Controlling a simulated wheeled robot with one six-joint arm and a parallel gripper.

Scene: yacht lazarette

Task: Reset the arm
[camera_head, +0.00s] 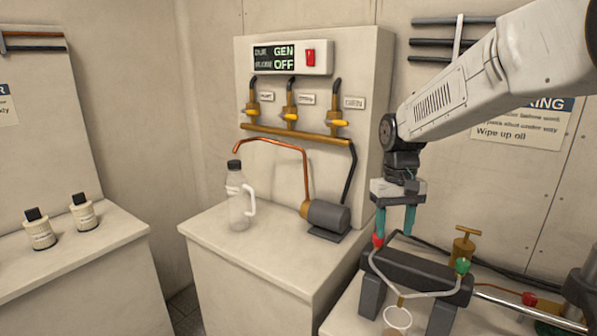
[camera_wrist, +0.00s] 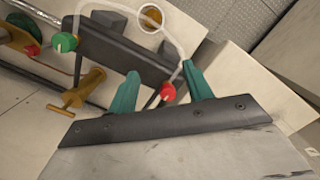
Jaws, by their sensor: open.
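My arm reaches in from the upper right in the head view. My gripper (camera_head: 396,226) points down over the right-hand counter, beside the left end of a black stand. Its teal fingers also show in the wrist view (camera_wrist: 160,88), spread apart. A red-tipped end of the clear hose (camera_wrist: 167,91) lies between or just beyond the fingers in that view; I cannot tell whether it touches them. Nothing is visibly held.
The black stand (camera_head: 418,273) carries a looped hose with a green fitting (camera_head: 463,266). A cup (camera_head: 397,319) stands below. A brass T-handle valve (camera_head: 464,248) is to the right. A clear jug (camera_head: 238,198) and grey pump (camera_head: 328,216) stand on the middle counter.

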